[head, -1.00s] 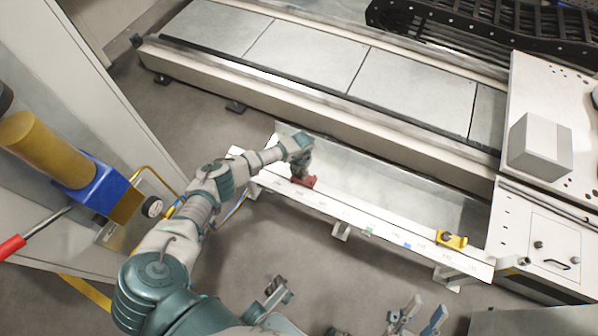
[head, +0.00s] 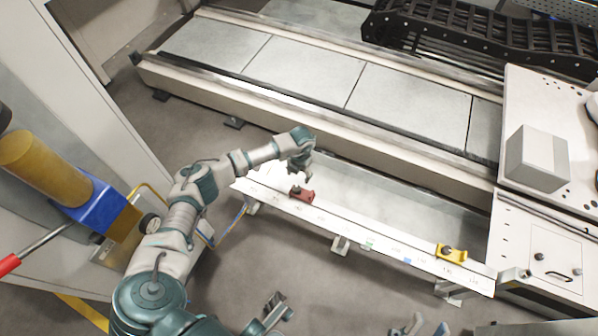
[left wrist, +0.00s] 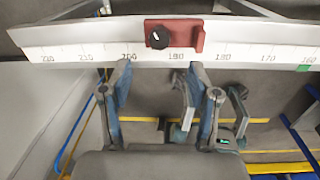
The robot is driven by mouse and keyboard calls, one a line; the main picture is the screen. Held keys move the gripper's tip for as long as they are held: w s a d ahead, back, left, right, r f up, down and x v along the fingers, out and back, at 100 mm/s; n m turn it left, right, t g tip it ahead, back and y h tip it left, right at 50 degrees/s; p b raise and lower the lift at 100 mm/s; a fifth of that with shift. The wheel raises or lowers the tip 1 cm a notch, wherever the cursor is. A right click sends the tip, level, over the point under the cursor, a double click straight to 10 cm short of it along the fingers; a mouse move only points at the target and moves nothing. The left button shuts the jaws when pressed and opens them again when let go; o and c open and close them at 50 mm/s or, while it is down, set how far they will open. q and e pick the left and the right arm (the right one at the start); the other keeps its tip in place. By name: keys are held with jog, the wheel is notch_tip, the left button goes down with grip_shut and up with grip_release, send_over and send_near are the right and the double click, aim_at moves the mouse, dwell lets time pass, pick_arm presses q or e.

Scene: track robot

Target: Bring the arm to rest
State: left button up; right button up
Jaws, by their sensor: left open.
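My left arm (head: 184,215) reaches in from the lower left of the head view. Its gripper (head: 294,178) hangs above the left part of the white rail, close to a red slider. In the left wrist view the gripper (left wrist: 162,80) is open and empty, with its two fingers apart.
The white scale rail (head: 345,226) runs along the front of a long machine bed (head: 300,80). A yellow slider (head: 451,252) sits at its right end. A grey box (head: 536,158) stands at the right. A blue and yellow fixture (head: 95,205) stands at the left.

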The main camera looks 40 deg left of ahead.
pick_arm(q)
jog(key=shift+r, duration=0.85)
jog(key=shift+d+f, duration=0.1)
